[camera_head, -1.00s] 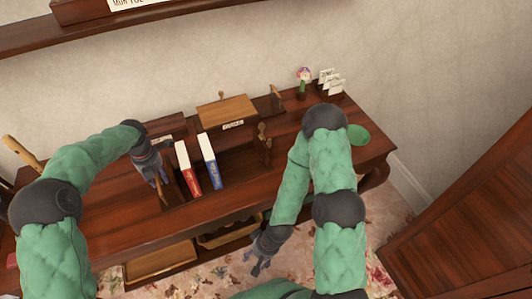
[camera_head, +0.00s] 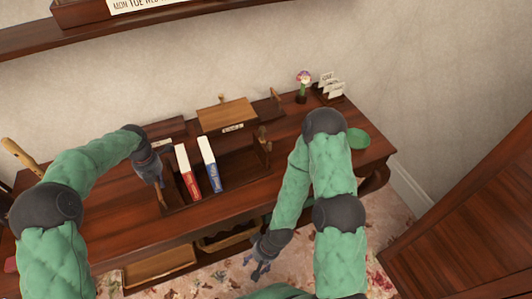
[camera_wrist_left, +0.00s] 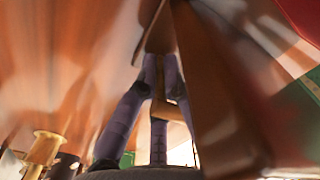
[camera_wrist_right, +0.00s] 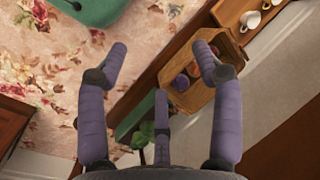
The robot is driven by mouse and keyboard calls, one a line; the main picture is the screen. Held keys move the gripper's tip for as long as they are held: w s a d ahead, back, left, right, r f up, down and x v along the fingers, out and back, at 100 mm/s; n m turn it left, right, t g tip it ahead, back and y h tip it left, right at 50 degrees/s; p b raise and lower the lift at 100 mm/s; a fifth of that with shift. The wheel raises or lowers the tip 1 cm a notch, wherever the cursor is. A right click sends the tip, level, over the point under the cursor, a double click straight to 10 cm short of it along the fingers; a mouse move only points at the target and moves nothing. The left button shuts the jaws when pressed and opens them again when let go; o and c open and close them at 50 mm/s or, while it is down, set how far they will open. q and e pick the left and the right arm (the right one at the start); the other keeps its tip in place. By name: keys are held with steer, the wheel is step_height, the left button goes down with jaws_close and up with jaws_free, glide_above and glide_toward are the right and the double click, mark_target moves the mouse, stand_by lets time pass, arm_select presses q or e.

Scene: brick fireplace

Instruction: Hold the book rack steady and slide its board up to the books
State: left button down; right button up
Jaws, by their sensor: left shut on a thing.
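The wooden book rack (camera_head: 236,171) stands on the dark wooden table. A red book (camera_head: 188,171) and a blue book (camera_head: 209,164) stand in its left part, leaning slightly. An upright board (camera_head: 263,145) with a carved top is at the rack's right side, with a gap between it and the blue book. My left gripper (camera_head: 158,178) is shut on the rack's left end panel, whose brown edge shows between the fingers in the left wrist view (camera_wrist_left: 160,42). My right gripper (camera_head: 259,267) is open and empty, low in front of the table, away from the rack.
A wooden box (camera_head: 227,113) with a label stands behind the rack. A flower in a pot (camera_head: 303,86), a card holder (camera_head: 328,88) and a green round item (camera_head: 357,138) are at the table's right. Trays (camera_head: 160,264) lie on the lower shelf. A floral rug (camera_head: 310,255) covers the floor.

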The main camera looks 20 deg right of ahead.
steer(key=shift+w, duration=0.1)
steer(key=c, duration=0.9)
steer(key=shift+w+d+r+m, duration=0.1)
steer(key=shift+r+m, duration=0.05)
steer(key=shift+m, duration=0.35)
jaws_close()
steer(key=d+r+m+g, duration=0.6)
steer(key=d+r+m, duration=0.1)
steer(key=r+m, duration=0.35)
step_height(320, 180, up, 24)
steer(key=m+t+y, duration=0.4)
steer(key=t, duration=0.1)
glide_above(270, 142)
steer(key=d, duration=0.6)
steer(key=shift+n, duration=0.25)
steer(key=shift+w+x, duration=0.2)
steer(key=shift+x, duration=4.2)
steer(key=shift+a, duration=0.15)
